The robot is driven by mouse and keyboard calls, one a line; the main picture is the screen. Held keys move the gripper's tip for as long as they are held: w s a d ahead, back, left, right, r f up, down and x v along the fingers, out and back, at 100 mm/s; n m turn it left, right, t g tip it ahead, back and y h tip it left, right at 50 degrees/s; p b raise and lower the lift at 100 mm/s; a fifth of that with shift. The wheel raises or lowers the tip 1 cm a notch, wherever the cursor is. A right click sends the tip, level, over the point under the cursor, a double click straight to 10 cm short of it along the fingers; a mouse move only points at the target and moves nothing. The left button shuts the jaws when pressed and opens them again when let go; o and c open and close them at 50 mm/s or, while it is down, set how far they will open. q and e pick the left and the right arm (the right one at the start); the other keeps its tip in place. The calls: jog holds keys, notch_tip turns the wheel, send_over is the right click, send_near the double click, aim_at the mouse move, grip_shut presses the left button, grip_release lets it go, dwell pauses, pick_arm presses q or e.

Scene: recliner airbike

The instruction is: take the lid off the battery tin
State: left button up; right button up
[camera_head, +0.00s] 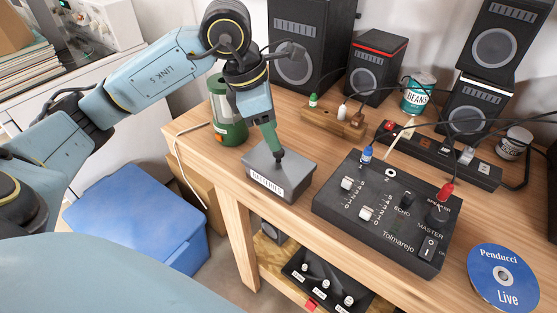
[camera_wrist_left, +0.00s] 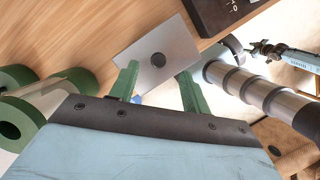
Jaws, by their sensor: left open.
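The battery tin (camera_head: 268,187) is a grey box with a white label on its front, standing near the left front edge of the wooden bench. Its grey lid (camera_head: 295,170) is on and has a dark round knob (camera_wrist_left: 158,60) in the middle. My left gripper (camera_head: 279,154) points down over the lid, at the knob. In the left wrist view its two green fingers (camera_wrist_left: 158,75) are apart, with the knob between and just beyond their tips. I cannot tell whether they touch the lid.
A black mixer (camera_head: 383,210) with knobs and plugged cables is to the right. Speakers (camera_head: 376,69) and a beans can (camera_head: 417,95) stand at the back. A blue box (camera_head: 140,222) is on the floor.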

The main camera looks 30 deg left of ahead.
aim_at(278, 158)
pick_arm(q)
jog(key=x, duration=0.5)
jog(key=shift+a+f, duration=0.15)
jog(key=shift+c, duration=0.2)
grip_shut()
